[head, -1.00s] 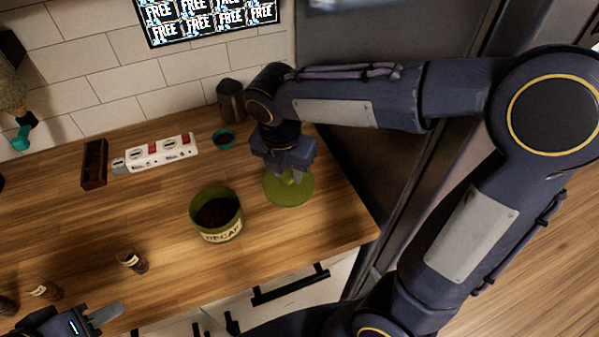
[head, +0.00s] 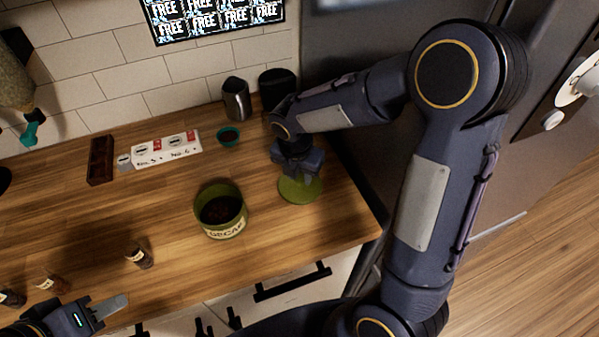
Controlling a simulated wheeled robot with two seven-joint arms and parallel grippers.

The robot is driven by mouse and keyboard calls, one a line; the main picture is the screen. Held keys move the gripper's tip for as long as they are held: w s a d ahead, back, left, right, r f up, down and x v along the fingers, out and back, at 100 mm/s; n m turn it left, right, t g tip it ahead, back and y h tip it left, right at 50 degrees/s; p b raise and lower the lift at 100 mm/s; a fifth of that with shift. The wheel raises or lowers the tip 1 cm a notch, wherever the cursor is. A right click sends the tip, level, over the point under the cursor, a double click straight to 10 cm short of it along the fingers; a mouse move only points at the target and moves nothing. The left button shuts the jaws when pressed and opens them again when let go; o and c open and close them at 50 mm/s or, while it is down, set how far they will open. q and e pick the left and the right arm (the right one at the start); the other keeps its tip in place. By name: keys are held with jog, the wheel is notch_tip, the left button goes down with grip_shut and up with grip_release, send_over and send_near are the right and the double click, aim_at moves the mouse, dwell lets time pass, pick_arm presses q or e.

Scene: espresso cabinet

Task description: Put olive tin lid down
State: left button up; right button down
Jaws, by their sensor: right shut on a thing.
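The olive lid (head: 301,193) is a flat green disc at the right end of the wooden counter, right of its tin. My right gripper (head: 299,174) points down over it and is shut on its knob, which the gripper mostly hides. The lid lies flat, at or very near the counter top; I cannot tell whether it touches. The olive tin (head: 221,212), labelled DECAF, stands open with dark contents showing. My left gripper (head: 104,309) is low at the left, over the counter's front edge, away from the lid; its opening is unclear.
A small jar (head: 140,258) stands near the front. Bare counter surrounds the tin.

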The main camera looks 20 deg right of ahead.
aim_at(297, 190)
jog(key=shift+f, duration=0.1)
jog(key=shift+f, duration=0.15)
jog(key=c, duration=1.1)
grip_release()
notch_tip(297, 190, up, 12)
jog(key=s+a, duration=0.1)
jog(key=shift+s+d+f+m+t+y, duration=0.15)
jog(key=shift+s+m+t+y, duration=0.65)
jog(key=shift+s+m, duration=3.1)
jog(key=shift+s+d+m+t+y, duration=0.15)
jog(key=shift+s+m+t+y, duration=0.65)
jog(key=shift+s+m, duration=3.1)
jog(key=shift+s+d+f+m+t+y, duration=0.15)
jog(key=shift+s+m+t+y, duration=0.8)
jog(key=shift+m, duration=5.35)
